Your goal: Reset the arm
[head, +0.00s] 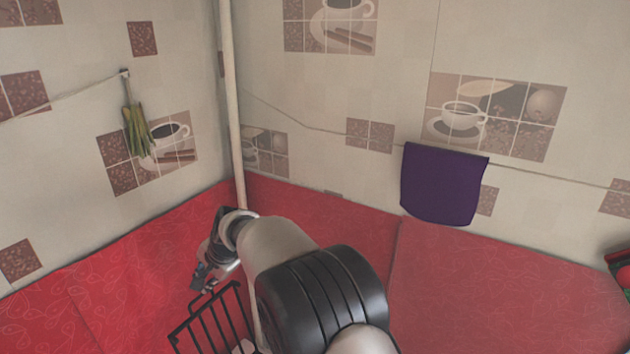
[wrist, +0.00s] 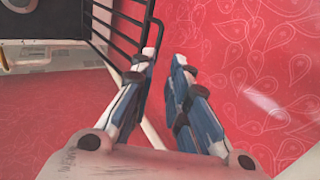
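My gripper (head: 207,272) is at the end of my arm in the head view, low over the red counter (head: 130,280) near the back corner. Part of it is hidden by my own arm. In the wrist view the two blue-and-white fingers of my gripper (wrist: 165,62) stand apart with a narrow gap. Red patterned oilcloth shows between them, and nothing is held. The left fingertip appears close to a black wire rack (wrist: 126,43); I cannot tell whether they touch.
The wire rack (head: 213,322) also stands below my gripper in the head view. A pale vertical pipe (head: 230,100) rises at the corner. A purple cloth (head: 442,185) and a green bundle (head: 137,131) hang on the walls. The right counter (head: 490,285) is mostly clear.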

